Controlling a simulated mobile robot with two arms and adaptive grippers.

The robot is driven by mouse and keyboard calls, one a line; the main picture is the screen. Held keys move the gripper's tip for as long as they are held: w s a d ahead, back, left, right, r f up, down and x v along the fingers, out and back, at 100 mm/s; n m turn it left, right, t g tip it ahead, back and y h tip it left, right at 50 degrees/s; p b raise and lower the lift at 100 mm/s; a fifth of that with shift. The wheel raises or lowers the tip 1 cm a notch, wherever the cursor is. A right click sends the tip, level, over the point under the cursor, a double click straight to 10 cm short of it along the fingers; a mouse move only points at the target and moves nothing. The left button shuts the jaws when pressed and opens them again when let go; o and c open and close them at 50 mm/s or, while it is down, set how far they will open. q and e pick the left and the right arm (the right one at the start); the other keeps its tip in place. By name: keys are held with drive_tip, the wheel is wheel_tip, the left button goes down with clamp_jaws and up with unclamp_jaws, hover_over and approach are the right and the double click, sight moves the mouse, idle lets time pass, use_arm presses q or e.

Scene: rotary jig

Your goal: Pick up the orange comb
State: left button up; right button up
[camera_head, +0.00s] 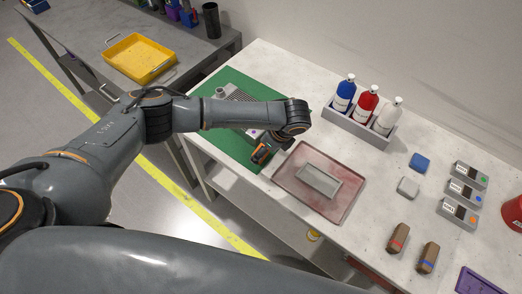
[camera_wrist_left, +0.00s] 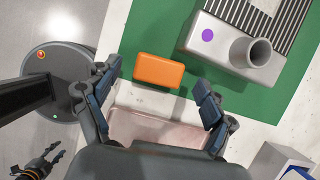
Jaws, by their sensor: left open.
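The orange comb (camera_wrist_left: 159,71) shows in the left wrist view as a plain orange block with rounded corners; no teeth can be made out. It lies on the green mat (camera_wrist_left: 205,88) near the mat's edge. My left gripper (camera_wrist_left: 160,91) is open and empty, its fingers to either side of the comb in the picture and apart from it. In the head view my left gripper (camera_head: 263,150) hangs over the mat's near edge, largely hidden by its wrist. What seems to be my right gripper (camera_wrist_left: 40,164) is small in the wrist view's lower left corner; its jaws are unclear.
A grey ribbed jig with a cylinder and purple dot (camera_wrist_left: 229,44) stands beside the comb. A reddish tray (camera_head: 286,183) holding a grey plate is to the right. A bottle rack (camera_head: 345,124), blocks and boxes stand farther right. A yellow tray (camera_head: 166,74) is on another table.

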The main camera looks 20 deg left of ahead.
use_arm(q)
drive_tip(key=shift+x, duration=1.4)
drive_tip(key=shift+c, duration=0.8)
drive_tip(key=c, duration=1.1)
use_arm(e)
drive_tip(key=shift+a+r, duration=0.25)
drive_tip(key=shift+r, duration=0.2)
use_arm(q)
drive_tip(key=shift+r, duration=0.15)
